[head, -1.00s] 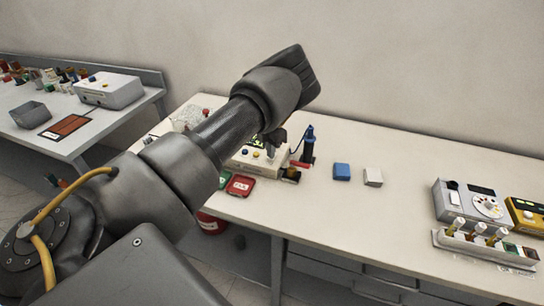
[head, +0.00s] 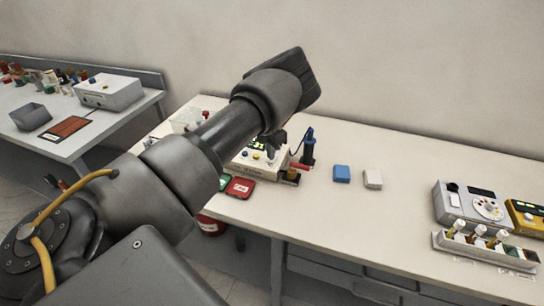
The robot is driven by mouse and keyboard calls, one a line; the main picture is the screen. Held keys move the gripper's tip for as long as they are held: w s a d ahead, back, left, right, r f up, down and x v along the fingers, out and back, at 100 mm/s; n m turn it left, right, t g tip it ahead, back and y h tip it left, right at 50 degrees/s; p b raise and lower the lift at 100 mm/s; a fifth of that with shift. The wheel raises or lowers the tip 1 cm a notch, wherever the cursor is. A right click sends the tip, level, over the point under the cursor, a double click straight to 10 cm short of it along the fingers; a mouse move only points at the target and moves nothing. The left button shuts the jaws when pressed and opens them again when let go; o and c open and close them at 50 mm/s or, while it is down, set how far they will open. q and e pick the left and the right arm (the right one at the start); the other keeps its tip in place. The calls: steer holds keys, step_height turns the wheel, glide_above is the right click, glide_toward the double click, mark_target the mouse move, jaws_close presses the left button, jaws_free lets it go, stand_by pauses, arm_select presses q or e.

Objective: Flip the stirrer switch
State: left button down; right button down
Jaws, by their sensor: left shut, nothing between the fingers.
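A white device (head: 259,160) with a lit green display and small coloured knobs stands on the long table. My left arm covers part of it. My left gripper (head: 276,143) points down at the right side of this device, shut, with nothing seen in it. Whether its fingertips touch the device I cannot tell. A switch marked for the stirrer cannot be made out at this size. My right gripper is not in view.
A blue block (head: 342,173) and a white block (head: 373,179) lie right of the device. A dark blue upright tool (head: 308,147) stands close to the gripper. Red (head: 240,187) and green pads lie in front. A grey dial instrument (head: 470,205) and vial rack (head: 485,248) are far right.

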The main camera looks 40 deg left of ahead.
arm_select(q)
steer(key=shift+r+p, duration=1.55)
steer(key=shift+r, duration=1.35)
